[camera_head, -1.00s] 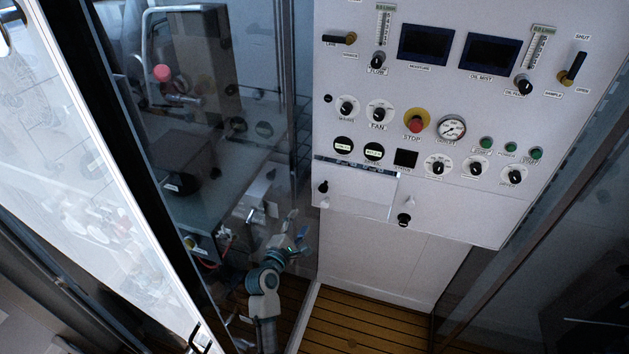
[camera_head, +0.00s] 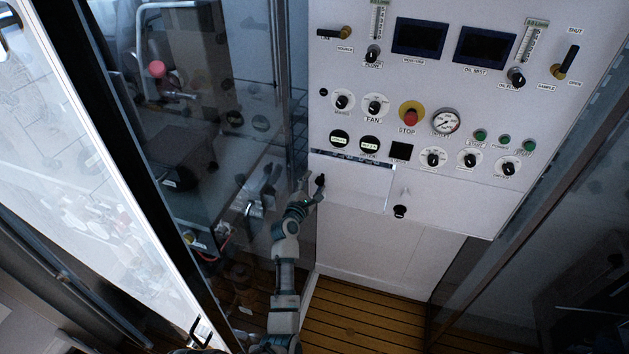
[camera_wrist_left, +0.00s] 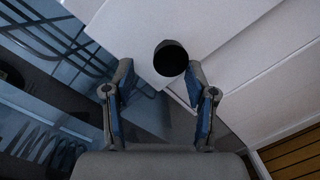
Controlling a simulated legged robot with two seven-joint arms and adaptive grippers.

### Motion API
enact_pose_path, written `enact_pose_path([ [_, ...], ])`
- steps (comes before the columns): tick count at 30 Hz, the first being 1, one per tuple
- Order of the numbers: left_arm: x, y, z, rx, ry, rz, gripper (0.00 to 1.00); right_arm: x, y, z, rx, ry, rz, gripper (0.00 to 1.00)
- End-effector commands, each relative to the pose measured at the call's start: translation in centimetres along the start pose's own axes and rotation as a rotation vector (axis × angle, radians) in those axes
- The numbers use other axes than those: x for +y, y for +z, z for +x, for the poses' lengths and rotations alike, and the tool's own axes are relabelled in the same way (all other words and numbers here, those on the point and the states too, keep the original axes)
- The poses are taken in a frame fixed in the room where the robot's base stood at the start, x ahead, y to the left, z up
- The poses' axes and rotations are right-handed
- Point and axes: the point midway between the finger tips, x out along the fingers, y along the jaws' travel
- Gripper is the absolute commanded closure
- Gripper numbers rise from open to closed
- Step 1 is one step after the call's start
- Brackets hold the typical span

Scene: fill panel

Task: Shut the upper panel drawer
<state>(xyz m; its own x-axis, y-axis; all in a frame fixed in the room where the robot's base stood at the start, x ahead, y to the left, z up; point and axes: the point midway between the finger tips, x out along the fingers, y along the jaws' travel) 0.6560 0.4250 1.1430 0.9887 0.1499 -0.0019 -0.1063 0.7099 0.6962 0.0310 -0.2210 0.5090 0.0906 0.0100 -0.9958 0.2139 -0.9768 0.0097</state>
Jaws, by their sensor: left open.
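The white panel drawer (camera_head: 352,192) sits at the lower left of the control panel. A narrow dark strip shows along its top edge, so it looks pulled out a little. Its black knob (camera_head: 320,180) is at its left side and also shows as a dark round end in the left wrist view (camera_wrist_left: 171,58). My left gripper (camera_head: 311,188) is open beside the knob. In the wrist view its two fingertips (camera_wrist_left: 160,75) lie on either side of the knob's near edge; contact cannot be told. My right gripper is not in view.
The white control panel (camera_head: 455,80) carries dials, gauges and a red stop button (camera_head: 410,117). Another black knob (camera_head: 399,211) is right of the drawer. A glass partition (camera_head: 225,100) stands close on the left. Wooden slat floor (camera_head: 365,325) lies below.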

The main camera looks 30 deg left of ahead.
Motion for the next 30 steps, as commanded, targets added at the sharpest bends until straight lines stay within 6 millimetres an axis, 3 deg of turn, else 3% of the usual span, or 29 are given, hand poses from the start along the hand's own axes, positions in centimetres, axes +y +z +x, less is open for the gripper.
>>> enact_pose_path([
  [5, -0.2, 0.5, 1.3, -0.002, 0.0, 0.004, 0.43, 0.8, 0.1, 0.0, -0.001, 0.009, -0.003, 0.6],
  [13, 0.2, -0.4, 1.6, 0.001, 0.0, -0.003, 0.43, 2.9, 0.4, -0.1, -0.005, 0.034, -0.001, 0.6],
  [14, 0.3, -0.6, 1.6, 0.001, 0.0, -0.005, 0.46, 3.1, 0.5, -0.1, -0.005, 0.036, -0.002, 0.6],
  [18, 0.6, -1.1, 1.6, 0.003, 0.0, -0.008, 0.81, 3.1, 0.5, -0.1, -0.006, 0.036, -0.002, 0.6],
  [21, 0.5, -1.2, 1.6, 0.004, 0.0, -0.008, 1.0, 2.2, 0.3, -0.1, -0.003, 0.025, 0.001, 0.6],
  [26, 0.4, -1.0, 1.5, 0.008, 0.002, -0.004, 1.0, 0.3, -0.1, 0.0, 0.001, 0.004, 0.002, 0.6],
  [30, 0.3, -1.1, 2.4, 0.009, 0.004, -0.002, 1.0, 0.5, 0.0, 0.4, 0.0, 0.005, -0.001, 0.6],
])
